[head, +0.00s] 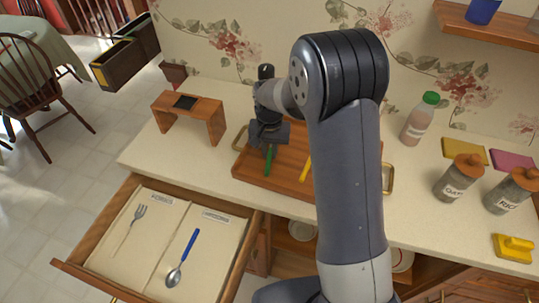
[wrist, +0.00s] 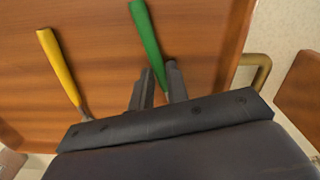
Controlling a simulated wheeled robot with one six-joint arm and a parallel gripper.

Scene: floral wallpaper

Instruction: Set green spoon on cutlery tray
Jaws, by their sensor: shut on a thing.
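The green spoon (head: 268,161) shows mainly as a green handle over the left part of the wooden tray with brass handles (head: 245,168). My gripper (head: 268,146) is shut on it. In the wrist view, the green handle (wrist: 145,30) runs between the two fingers of my gripper (wrist: 160,68); its bowl end is hidden. I cannot tell whether the spoon touches the tray. A yellow-handled utensil (head: 305,168) lies on the tray to the right, apart from the gripper; it also shows in the wrist view (wrist: 58,65).
An open drawer (head: 194,243) below has two labelled sections, with a fork (head: 137,218) and a blue-handled spoon (head: 184,256). A wooden stand (head: 190,115) is left of the tray. A bottle (head: 419,120) and jars (head: 459,178) stand right. My arm hides part of the tray.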

